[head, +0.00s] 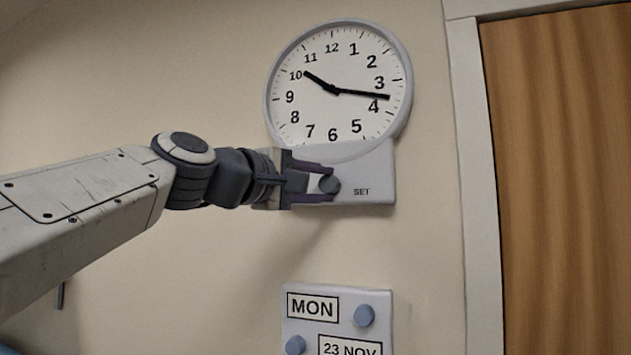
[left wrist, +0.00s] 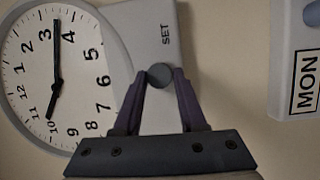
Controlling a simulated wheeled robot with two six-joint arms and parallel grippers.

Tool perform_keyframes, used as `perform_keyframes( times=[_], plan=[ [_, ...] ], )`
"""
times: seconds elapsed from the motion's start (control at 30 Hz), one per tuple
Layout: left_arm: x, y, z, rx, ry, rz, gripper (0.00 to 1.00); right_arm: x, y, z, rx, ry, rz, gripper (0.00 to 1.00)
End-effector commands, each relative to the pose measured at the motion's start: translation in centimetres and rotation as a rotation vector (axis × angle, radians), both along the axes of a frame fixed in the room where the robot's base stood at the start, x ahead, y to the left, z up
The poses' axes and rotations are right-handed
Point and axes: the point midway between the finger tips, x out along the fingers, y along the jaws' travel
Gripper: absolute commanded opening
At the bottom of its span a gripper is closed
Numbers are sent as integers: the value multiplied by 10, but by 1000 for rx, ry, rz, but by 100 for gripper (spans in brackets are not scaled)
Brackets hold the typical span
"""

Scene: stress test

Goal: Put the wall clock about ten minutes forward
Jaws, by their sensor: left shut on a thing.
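The round white wall clock (head: 335,115) hangs in the upper middle of the head view. Its short hand points just past 10 and its long hand about midway between 3 and 4, so it reads roughly 10:17. It also shows turned sideways in the left wrist view (left wrist: 85,75). Below the dial is a grey-white panel (head: 375,170) marked SET, with a round dark grey knob (head: 330,185) on it. My left gripper (left wrist: 160,78) is shut on this knob, with one finger on each side. My right gripper is in neither view.
A calendar panel with MON (head: 312,306) and 23 NOV plates and two blue-grey knobs (head: 364,315) is on the wall below. A white frame (head: 472,180) and a brown wooden door (head: 560,180) stand at the right. The wall between clock and calendar is bare.

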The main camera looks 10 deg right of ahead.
Motion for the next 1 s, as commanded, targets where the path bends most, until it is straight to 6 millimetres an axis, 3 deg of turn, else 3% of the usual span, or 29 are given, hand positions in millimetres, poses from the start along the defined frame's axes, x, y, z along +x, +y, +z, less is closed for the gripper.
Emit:
perform_keyframes(
  times=[0.53,0.57,0.6,0.63,1.0],
  plan=[
    [0,-1,-1,24,-14,-3,0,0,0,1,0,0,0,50],
    [0,-1,-1,23,-13,-4,48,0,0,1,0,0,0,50],
    [0,-1,-1,23,-13,-3,64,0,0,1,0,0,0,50],
    [0,-1,-1,23,-13,-3,70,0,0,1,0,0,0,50],
    [-2,3,-1,21,-15,0,70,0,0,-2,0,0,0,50]
  ],
)
